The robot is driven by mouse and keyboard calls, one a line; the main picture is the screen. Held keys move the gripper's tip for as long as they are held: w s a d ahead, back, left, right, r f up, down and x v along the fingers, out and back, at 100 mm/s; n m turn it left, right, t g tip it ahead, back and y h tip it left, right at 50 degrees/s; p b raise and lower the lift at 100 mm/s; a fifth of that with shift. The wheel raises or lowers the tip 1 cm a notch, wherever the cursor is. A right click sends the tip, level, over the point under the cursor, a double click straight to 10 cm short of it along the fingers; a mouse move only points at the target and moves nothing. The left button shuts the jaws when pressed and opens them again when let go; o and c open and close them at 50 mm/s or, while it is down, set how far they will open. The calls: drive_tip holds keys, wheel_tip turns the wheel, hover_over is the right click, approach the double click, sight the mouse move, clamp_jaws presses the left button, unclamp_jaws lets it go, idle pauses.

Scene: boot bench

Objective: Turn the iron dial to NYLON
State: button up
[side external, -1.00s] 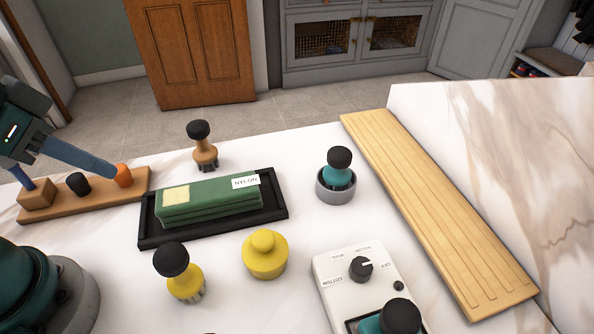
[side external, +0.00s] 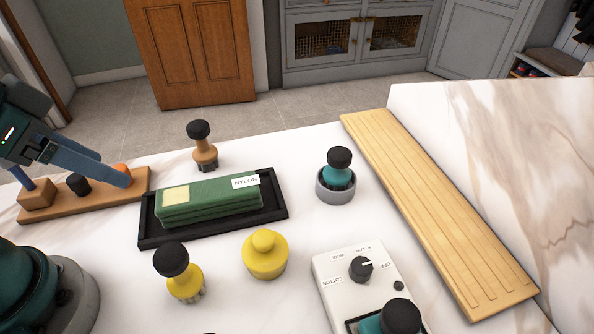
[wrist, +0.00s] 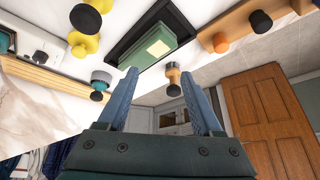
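The iron dial (side external: 360,269) is a black knob on a white control box (side external: 330,264) at the lower right of the side view. The box is at that view's left edge.
A green folded cloth (side external: 215,202) with a white tag lies in a black tray (side external: 280,208). The wooden rack (side external: 55,207), black-topped brushes, a yellow pot (side external: 265,256) and a grey cup (side external: 336,196) stand around. A black-topped teal brush (side external: 400,318) stands close to the dial. A slatted board (side external: 440,215) lies right.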

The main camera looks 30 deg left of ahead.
drive_tip(key=w+d+r+m+h, duration=0.3)
drive_tip(key=w+d+r+m, duration=0.4)
drive_tip(key=w+d+m, duration=0.35)
drive_tip(key=m+g+h, duration=0.1)
drive_tip(key=m+g, duration=0.5)
drive_tip(key=m, duration=0.1)
hover_over(362, 265)
drive_tip(key=a, duration=0.2)
drive_tip(key=shift+n, duration=0.25)
wheel_tip(362, 265, down, 15)
drive_tip(key=shift+a+r, duration=0.15)
drive_tip(key=shift+x, duration=2.25)
drive_tip(key=shift+w, duration=0.1)
clamp_jaws()
